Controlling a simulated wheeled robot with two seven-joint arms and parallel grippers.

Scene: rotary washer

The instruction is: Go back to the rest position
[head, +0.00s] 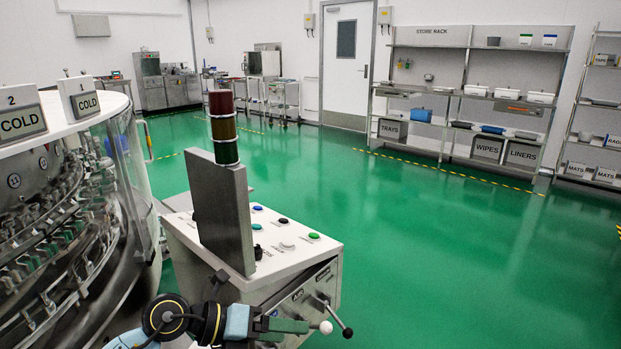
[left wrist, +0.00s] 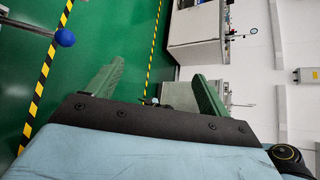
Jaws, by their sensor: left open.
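My left gripper (head: 290,328) is at the bottom middle of the head view, in front of the control console (head: 290,243). Its green fingers point right, near the console's levers (head: 337,329); I cannot tell whether they touch. In the left wrist view the gripper (left wrist: 156,78) is open, its two green fingers spread apart with nothing between them. My right gripper is in neither view.
The rotary washer (head: 60,190) with COLD signs stands at the left. A signal tower (head: 222,128) and a grey panel (head: 220,210) rise from the console. A blue knob (left wrist: 65,37) shows in the left wrist view. Open green floor (head: 420,240) lies to the right.

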